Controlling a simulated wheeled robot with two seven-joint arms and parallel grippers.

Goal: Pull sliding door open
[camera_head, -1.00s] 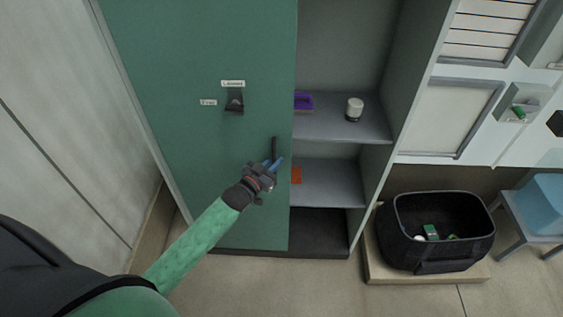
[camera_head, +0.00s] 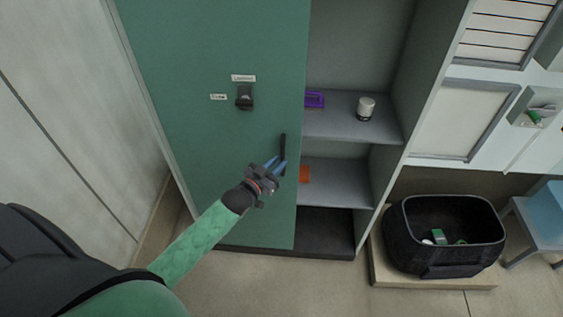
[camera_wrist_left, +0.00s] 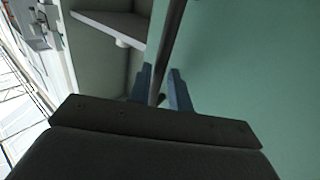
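The green sliding door (camera_head: 215,150) covers the left part of a grey cabinet, whose right part stands open. A dark vertical bar handle (camera_head: 283,148) is near the door's right edge. My left gripper (camera_head: 275,166), with blue fingertips, is at the handle's lower end. In the left wrist view my left gripper (camera_wrist_left: 162,88) has its fingers spread to either side of the handle (camera_wrist_left: 172,40), with small gaps showing. It looks open; the fingers do not look closed on the bar. My right gripper is not in view.
A dark latch (camera_head: 244,98) with labels is on the door. Shelves (camera_head: 345,122) hold a purple item (camera_head: 314,99), a white jar (camera_head: 365,109) and an orange item (camera_head: 304,174). A black bin (camera_head: 410,255) stands on a low platform right of the cabinet. A wall is at left.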

